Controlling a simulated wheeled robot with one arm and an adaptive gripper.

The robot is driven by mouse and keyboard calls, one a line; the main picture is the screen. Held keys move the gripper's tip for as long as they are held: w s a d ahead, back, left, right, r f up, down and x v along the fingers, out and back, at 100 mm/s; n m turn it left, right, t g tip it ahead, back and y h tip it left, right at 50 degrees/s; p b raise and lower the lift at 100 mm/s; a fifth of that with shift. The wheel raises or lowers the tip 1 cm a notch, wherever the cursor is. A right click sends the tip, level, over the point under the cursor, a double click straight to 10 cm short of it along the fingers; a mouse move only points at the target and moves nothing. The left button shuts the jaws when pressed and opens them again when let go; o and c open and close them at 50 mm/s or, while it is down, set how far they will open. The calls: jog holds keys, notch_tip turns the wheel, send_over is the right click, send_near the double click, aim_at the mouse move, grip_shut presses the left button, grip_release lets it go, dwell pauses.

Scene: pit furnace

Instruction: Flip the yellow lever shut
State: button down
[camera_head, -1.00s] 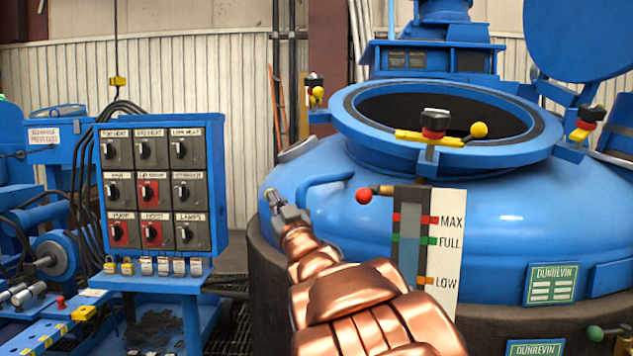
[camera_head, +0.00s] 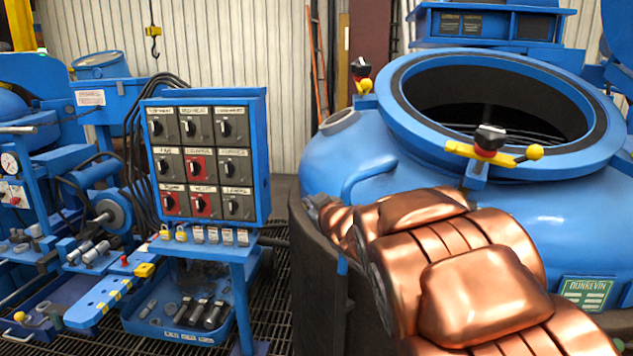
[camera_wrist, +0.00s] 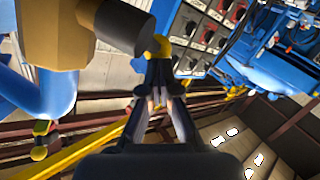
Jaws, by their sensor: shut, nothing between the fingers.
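A yellow lever (camera_head: 487,153) with a ball end and a dark knob is on the near rim of the blue furnace. Another yellow ball (camera_head: 366,86) sits by a dark knob at the rim's left. My gripper (camera_head: 315,203) is low at the furnace's left side, partly hidden by my copper arm. In the wrist view my gripper (camera_wrist: 158,70) is shut and empty. A yellow knob (camera_wrist: 158,47) appears right at its fingertips, beside a dark cylinder (camera_wrist: 122,27) on a tan body. I cannot tell whether they touch, or which lever it belongs to.
The blue furnace (camera_head: 400,90) has an open round mouth. A blue switch panel (camera_head: 262,150) stands left of my gripper, above a tray of tools (camera_head: 175,325). A bent blue pipe (camera_head: 365,175) is close to my arm. Grated floor lies between panel and furnace.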

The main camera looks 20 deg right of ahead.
jog(key=g+p, duration=0.1)
jog(key=p, duration=0.1)
jog(key=f+g+p, duration=0.1)
jog(key=p, duration=0.1)
jog(key=w+n+g+p, duration=0.1)
jog(key=p, duration=0.2)
jog(key=shift+a+f, duration=0.2)
jog(key=shift+a, duration=0.05)
jog(key=shift+f+h, duration=0.1)
jog(key=shift+h, duration=0.2)
jog(key=a+r+p+v, duration=0.1)
jog(key=v, duration=1.2)
jog(key=shift+w+a+r, duration=0.2)
jog(key=shift+w+r, duration=0.15)
jog(key=shift+r, duration=0.05)
